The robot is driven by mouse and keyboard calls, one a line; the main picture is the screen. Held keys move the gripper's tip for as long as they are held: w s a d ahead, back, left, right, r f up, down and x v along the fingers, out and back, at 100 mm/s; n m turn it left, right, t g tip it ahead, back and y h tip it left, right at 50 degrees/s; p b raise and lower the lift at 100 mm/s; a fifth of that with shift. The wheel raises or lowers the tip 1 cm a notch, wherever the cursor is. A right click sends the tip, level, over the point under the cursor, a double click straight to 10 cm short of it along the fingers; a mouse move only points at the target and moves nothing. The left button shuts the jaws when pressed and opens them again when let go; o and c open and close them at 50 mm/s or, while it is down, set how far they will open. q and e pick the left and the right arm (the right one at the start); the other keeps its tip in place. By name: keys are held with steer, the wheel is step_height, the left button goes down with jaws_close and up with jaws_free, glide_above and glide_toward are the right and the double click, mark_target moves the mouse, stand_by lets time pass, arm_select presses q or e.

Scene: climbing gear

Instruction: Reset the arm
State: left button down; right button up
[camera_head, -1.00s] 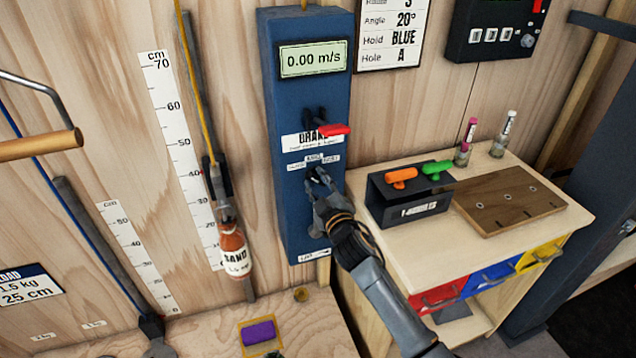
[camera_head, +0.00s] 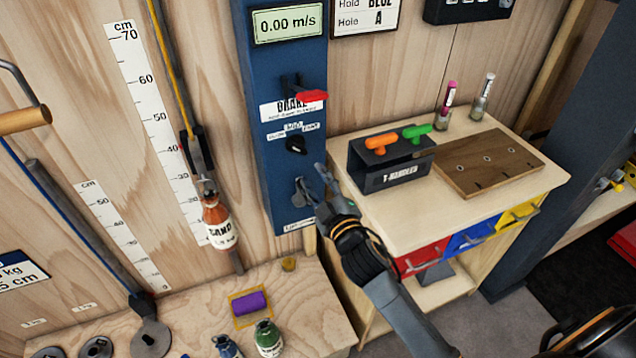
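My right gripper (camera_head: 322,182) is in front of the lower right side of the blue panel (camera_head: 262,100), beside a grey metal knob or crank (camera_head: 302,192) near the panel's foot. Its fingers look spread, with nothing seen between them. I cannot tell whether it touches the knob. Above are a black selector knob (camera_head: 296,145) and a red brake lever (camera_head: 312,96). The panel's display (camera_head: 287,23) reads 0.00 m/s. A dark rounded part at the bottom right corner may be mine. My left gripper is not in view.
A sand bottle (camera_head: 219,225) hangs by the ruler on the left. A purple block (camera_head: 250,303), bottles and weights are on the low bench (camera_head: 310,300). To the right, a cabinet (camera_head: 400,225) bears a T-handle holder (camera_head: 395,172) and a wooden board (camera_head: 490,162).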

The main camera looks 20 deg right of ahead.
steer(key=shift+s, duration=0.5)
steer(key=s+d+f+m+g, duration=0.1)
steer(key=s+f+g, duration=0.25)
steer(key=f, duration=0.85)
steer(key=s+f+m+g, duration=0.15)
steer(key=s+f, duration=0.25)
steer(key=f, duration=0.8)
steer(key=s+d+f+m+g, duration=0.1)
steer(key=s+f+g, duration=0.25)
steer(key=f, duration=0.85)
steer(key=s+f+m+g, duration=0.1)
steer(key=s+f+g, duration=0.3)
steer(key=s+f, duration=0.95)
steer(key=s+f+m+g, duration=0.1)
steer(key=s+f, duration=0.3)
steer(key=s, duration=0.8)
steer(key=s+d+f+m+g, duration=0.1)
steer(key=s+f+g, duration=0.2)
steer(key=s, duration=0.9)
steer(key=shift+d+f+m+h, duration=0.3)
steer(key=shift+f+m, duration=0.05)
steer(key=shift+f, duration=0.05)
